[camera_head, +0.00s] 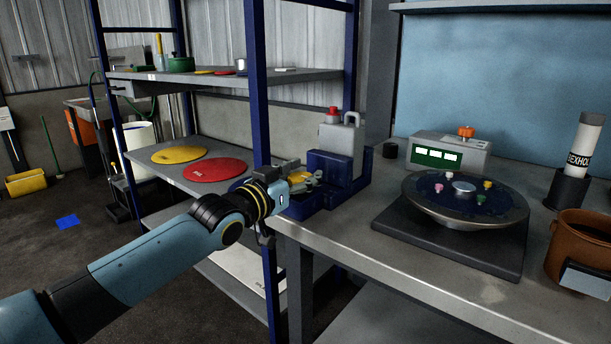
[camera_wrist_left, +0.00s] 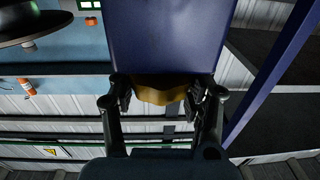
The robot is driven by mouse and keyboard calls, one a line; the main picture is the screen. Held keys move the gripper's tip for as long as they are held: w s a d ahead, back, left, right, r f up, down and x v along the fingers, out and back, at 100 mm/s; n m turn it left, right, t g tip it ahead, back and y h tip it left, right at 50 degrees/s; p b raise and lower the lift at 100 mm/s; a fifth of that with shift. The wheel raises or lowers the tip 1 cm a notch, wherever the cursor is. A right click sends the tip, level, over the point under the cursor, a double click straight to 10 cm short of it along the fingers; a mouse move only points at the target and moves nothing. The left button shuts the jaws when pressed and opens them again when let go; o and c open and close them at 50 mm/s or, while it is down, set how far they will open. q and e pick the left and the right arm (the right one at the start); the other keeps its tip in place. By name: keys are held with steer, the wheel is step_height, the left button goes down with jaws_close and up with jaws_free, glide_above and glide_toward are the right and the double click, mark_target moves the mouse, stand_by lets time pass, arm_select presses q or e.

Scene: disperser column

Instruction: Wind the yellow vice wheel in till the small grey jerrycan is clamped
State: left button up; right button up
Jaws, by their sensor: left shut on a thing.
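The blue vice (camera_head: 345,175) sits at the left end of the grey bench. The small grey jerrycan (camera_head: 340,142), with a red cap and a handle, stands upright at the vice, its lower part hidden by a blue jaw. I cannot tell whether a jaw gap is left. The yellow vice wheel (camera_head: 298,177) shows in part on the near left side of the vice, behind my fingers. My left gripper (camera_head: 304,182) is shut on the wheel. In the left wrist view the wheel (camera_wrist_left: 160,92) lies between both fingers, below the blue vice body (camera_wrist_left: 165,38). My right gripper is out of view.
A round turntable (camera_head: 465,202) on a dark base stands right of the vice, before a grey display box (camera_head: 447,153). A brown pot (camera_head: 580,245) is at the right. A blue-framed shelf with yellow and red discs (camera_head: 215,169) stands close by my left arm.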

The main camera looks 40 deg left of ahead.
mark_target(299, 175)
arm_select(q)
steer(key=o, duration=0.7)
steer(key=shift+w+a+r, duration=0.1)
steer(key=shift+r, duration=0.2)
steer(key=o, duration=0.5)
steer(key=shift+s+a+f, duration=0.15)
steer(key=shift+s+a, duration=0.15)
steer(key=shift+a, duration=0.15)
steer(key=shift+o, duration=0.2)
steer(key=shift+d, duration=0.1)
steer(key=shift+d, duration=0.1)
step_height(299, 175, up, 10)
